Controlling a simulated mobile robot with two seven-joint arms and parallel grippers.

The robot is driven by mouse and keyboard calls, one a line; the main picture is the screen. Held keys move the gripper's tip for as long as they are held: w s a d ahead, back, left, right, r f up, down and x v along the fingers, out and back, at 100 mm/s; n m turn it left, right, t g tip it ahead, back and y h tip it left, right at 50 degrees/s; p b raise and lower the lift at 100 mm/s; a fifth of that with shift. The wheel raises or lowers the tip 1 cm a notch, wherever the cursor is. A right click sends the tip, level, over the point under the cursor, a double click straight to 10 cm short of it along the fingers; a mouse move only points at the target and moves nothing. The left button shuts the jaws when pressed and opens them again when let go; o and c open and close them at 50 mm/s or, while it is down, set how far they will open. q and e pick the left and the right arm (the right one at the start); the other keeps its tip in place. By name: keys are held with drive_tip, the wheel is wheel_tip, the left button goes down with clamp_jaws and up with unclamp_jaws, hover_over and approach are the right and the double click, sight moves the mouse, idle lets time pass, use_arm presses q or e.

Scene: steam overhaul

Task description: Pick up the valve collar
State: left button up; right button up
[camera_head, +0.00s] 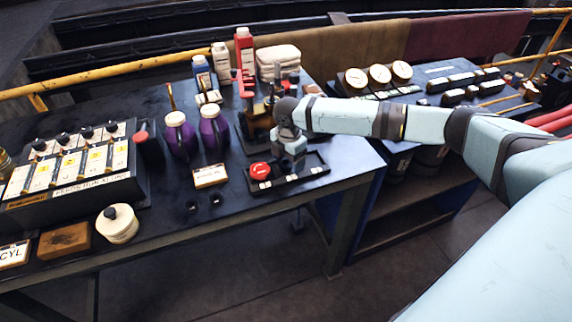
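My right arm reaches in from the right over the dark workbench (345,172). My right gripper (291,166) points down above a black tray (312,171) that carries a red button (260,170). Its fingers are small and partly hidden by its own body, so I cannot tell whether it is open or shut. Behind it stands a red fixture (245,84) with a brass-coloured part (259,122) at its foot, partly hidden by my wrist. I cannot make out for certain which piece is the valve collar. My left gripper is not in view.
A labelled switch box (75,180) and a round cream pot (117,223) are at the left. Gauges (380,74) sit at the right.

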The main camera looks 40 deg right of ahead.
drive_tip(key=c, duration=1)
drive_tip(key=shift+o, duration=0.2)
drive_tip(key=shift+r, duration=0.15)
